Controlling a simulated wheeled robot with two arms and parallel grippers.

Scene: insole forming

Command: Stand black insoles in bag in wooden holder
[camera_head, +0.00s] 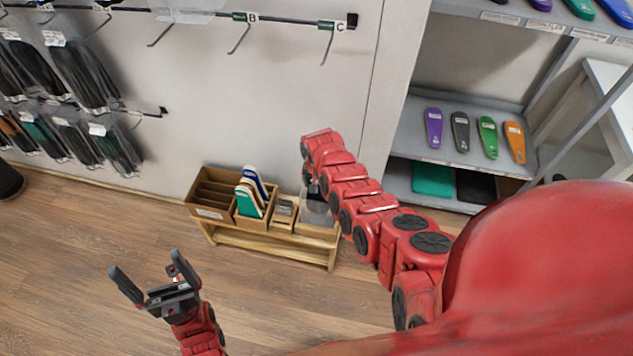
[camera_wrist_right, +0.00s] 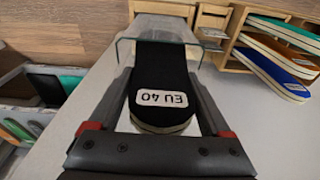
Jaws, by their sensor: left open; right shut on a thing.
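The black insole (camera_wrist_right: 160,85) with an "EU 40" label is between the fingers of my right gripper (camera_wrist_right: 160,75), which is shut on it. A clear bag-like cover (camera_wrist_right: 165,28) shows around its far end; a translucent shape (camera_head: 317,212) also shows below that gripper in the head view. The wooden holder (camera_head: 270,246) stands against the wall, with empty slots at left and colored insoles (camera_head: 250,195) upright in it. In the head view my right gripper (camera_head: 314,188) is over the holder's right end, mostly hidden by my arm. My left gripper (camera_head: 150,272) is open and empty above the floor.
Bagged dark insoles (camera_head: 85,75) hang on wall hooks at left. A grey shelf unit (camera_head: 410,155) with colored insoles (camera_head: 488,138) stands at right. The wooden floor (camera_head: 80,260) in front of the holder is clear.

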